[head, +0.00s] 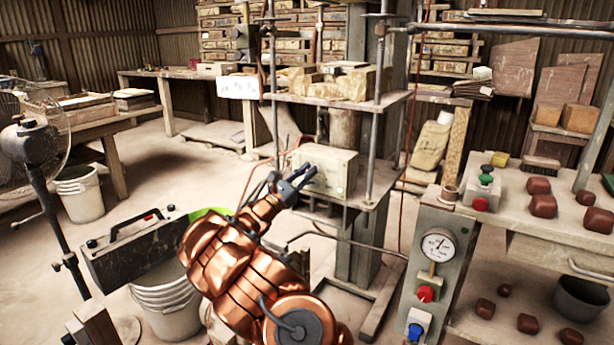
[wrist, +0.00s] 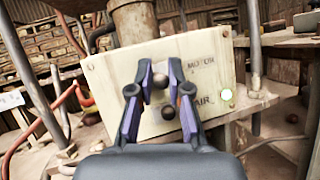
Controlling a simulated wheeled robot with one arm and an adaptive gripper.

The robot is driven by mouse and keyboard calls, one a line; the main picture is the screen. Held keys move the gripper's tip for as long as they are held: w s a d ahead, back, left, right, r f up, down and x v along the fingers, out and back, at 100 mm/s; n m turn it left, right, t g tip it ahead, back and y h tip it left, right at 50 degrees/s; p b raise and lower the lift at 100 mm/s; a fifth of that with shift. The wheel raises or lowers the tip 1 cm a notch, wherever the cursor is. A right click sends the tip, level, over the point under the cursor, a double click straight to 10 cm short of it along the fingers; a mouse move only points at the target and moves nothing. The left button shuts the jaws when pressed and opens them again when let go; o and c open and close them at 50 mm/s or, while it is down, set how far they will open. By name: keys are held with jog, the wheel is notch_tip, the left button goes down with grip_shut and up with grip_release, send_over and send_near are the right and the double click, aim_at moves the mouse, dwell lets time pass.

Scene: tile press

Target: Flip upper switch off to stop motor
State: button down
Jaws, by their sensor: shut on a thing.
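The pale switch box (head: 330,172) sits on the metal frame in the middle of the head view. In the wrist view the box (wrist: 105,85) fills the centre, tilted in the picture. Its upper switch (wrist: 160,81) has a dark round knob, near the top label. The lower switch (wrist: 168,111) has a similar knob, near a label reading AIR. The head view shows my gripper (head: 297,180) at the box's left part.
Metal posts and a loaded shelf (head: 335,97) stand above and around the box. A control post with a gauge (head: 437,246) and buttons stands at the right, beside a bench with several brown pieces. A fan (head: 30,145) and white buckets (head: 165,305) are at the left.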

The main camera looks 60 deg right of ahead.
jog(key=shift+s+d+f+m+g+h+b, duration=0.1)
jog(key=shift+f+m+g+h+b, duration=0.2)
jog(key=shift+f+h, duration=0.25)
jog(key=shift+r+h, duration=0.15)
jog(key=shift+h, duration=0.1)
jog(key=shift+m+g, duration=0.3)
jog(key=c, duration=1.1)
grip_release()
jog(key=v, duration=1.2)
